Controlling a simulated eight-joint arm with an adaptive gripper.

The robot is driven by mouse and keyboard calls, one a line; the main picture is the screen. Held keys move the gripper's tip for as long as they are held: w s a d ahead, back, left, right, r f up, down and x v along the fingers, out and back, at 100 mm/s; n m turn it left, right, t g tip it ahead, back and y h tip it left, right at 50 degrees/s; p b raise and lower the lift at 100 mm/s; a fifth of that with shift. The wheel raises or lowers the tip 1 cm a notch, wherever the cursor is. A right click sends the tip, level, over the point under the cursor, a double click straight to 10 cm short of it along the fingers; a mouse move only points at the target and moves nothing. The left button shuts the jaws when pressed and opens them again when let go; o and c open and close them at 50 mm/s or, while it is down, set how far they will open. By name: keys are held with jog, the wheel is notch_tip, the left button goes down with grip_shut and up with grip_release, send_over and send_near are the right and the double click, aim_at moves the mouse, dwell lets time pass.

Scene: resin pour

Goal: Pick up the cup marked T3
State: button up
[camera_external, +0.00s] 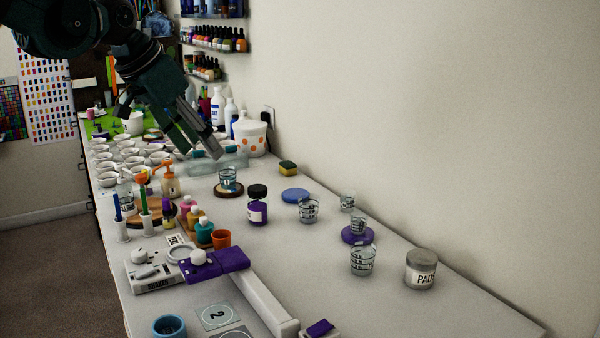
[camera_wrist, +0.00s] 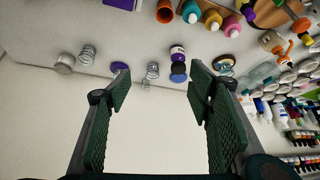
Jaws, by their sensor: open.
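Several clear cups with dark markings stand on the white table; I cannot read which is T3. In the external view one sits on a dark round coaster (camera_external: 229,191), one stands mid-table (camera_external: 309,211), a small one (camera_external: 347,201) is near the wall, one (camera_external: 358,225) is at a purple disc (camera_external: 352,238), and a larger one (camera_external: 362,261) is nearest the camera. My gripper (camera_external: 212,149) is open and empty, above the table, behind the coaster cup. The wrist view shows cups beyond the fingers, including the larger one (camera_wrist: 88,53) and the mid-table one (camera_wrist: 152,71).
A purple bottle with black cap (camera_external: 258,206), a blue disc (camera_external: 295,196) and a grey-lidded jar (camera_external: 420,270) stand near the cups. Bottles, a scale-like device (camera_external: 153,270) and many white bowls (camera_external: 125,153) crowd the left. The wall bounds the right side.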

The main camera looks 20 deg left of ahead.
jog(key=w+d+f+m+g+h+b, duration=0.15)
jog(key=d+f, duration=0.25)
jog(key=d, duration=0.4)
jog(key=w+d+f+m, duration=0.2)
jog(key=w+d+f, duration=0.15)
jog(key=d, duration=0.35)
jog(key=m, duration=0.2)
send_over(352, 246)
jog(key=a, duration=0.1)
notch_tip(352, 246, down, 10)
jog(key=shift+s+g, duration=0.4)
jog(key=shift+g, duration=0.05)
jog(key=shift+h+b, duration=0.25)
jog(key=shift+b, duration=0.05)
jog(key=shift+x, duration=1.25)
jog(key=shift+f, duration=0.1)
jog(key=shift+b+x, duration=0.35)
jog(key=shift+x, duration=2.15)
jog(key=shift+d, duration=0.15)
jog(key=shift+c, duration=0.6)
jog(key=c, duration=0.9)
